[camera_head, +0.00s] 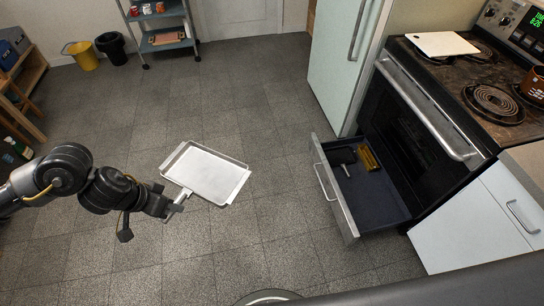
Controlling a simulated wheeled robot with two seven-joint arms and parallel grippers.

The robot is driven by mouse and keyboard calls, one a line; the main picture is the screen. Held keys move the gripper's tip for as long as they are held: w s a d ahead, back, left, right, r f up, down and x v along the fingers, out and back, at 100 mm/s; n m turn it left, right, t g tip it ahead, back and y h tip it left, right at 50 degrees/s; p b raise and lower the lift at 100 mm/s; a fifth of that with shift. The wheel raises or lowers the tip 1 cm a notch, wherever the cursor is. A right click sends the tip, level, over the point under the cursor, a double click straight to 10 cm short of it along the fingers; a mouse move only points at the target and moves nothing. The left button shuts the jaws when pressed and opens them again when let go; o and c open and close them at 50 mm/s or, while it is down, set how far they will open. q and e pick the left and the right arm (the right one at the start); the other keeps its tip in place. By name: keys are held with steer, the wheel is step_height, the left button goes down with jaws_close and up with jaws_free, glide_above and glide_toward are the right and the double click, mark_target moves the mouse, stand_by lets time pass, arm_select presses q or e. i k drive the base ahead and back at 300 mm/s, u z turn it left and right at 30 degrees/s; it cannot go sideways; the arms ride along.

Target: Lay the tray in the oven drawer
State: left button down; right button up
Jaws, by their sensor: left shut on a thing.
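The tray (207,172) is a light metal rectangle with a raised rim. It is held above the floor left of the stove. My left gripper (176,203) is shut on the tray at its lower left edge. The oven drawer (365,203) is pulled out under the oven at the right. A dark item (342,157) and a yellow item (369,157) lie at its far end, and its near part is bare. The tray is apart from the drawer, to its left. My right gripper is not in view.
The stove (440,120) has coil burners, a white board (442,44) and a brown pot (535,85) on top. A pale fridge (340,60) stands beyond the drawer. White cabinets (470,225) stand at the lower right. The floor between tray and drawer is clear.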

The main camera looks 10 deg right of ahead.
mark_target(362, 204)
steer(key=u, duration=0.1)
steer(key=i, duration=3.05)
steer(key=z, duration=4)
